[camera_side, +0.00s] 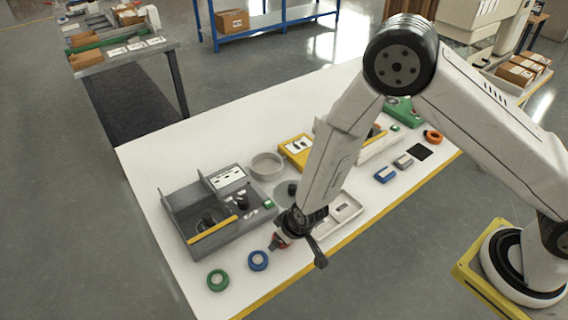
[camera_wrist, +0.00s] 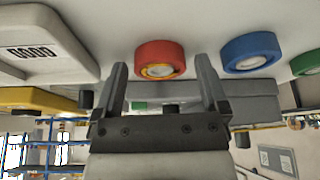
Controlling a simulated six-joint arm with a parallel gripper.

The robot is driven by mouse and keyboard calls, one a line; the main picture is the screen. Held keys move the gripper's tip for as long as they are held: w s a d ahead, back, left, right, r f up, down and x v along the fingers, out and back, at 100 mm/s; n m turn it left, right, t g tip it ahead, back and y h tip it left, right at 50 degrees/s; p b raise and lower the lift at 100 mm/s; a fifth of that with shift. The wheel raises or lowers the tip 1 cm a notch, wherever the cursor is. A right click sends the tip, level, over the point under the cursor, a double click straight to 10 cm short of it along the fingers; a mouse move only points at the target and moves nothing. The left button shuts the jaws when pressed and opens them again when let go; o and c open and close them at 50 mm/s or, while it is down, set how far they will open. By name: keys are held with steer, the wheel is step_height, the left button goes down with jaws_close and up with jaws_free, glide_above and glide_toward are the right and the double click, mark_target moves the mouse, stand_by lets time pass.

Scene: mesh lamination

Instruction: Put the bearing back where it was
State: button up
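No thing can be surely told as the bearing. A red ring (camera_wrist: 160,56) with a yellow inner rim lies on the white table, and in the side view it shows partly hidden by my gripper (camera_side: 300,240). In the wrist view my gripper (camera_wrist: 160,68) is open, its two fingers on either side of the red ring, with a gap visible on both sides. A blue ring (camera_side: 258,260) and a green ring (camera_side: 218,280) lie left of it in the side view. An orange ring (camera_side: 433,136) lies at the far right.
A white tray (camera_side: 344,210) is close on the right.

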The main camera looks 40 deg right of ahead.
steer(key=shift+r, duration=0.15)
steer(key=v, duration=0.7)
steer(key=shift+r, duration=0.25)
stand_by(0.4)
steer(key=shift+s+d, duration=0.1)
steer(key=s+d+r+m+g, duration=0.1)
steer(key=s+d+r, duration=0.3)
steer(key=d+r, duration=0.3)
steer(key=s+d+r+m+g, duration=0.1)
steer(key=s+d+r, duration=0.3)
steer(key=d+r, duration=0.3)
steer(key=d, duration=0.4)
steer(key=shift+h, duration=0.4)
steer(key=shift+s+d+r, duration=0.1)
steer(key=shift+r, duration=0.05)
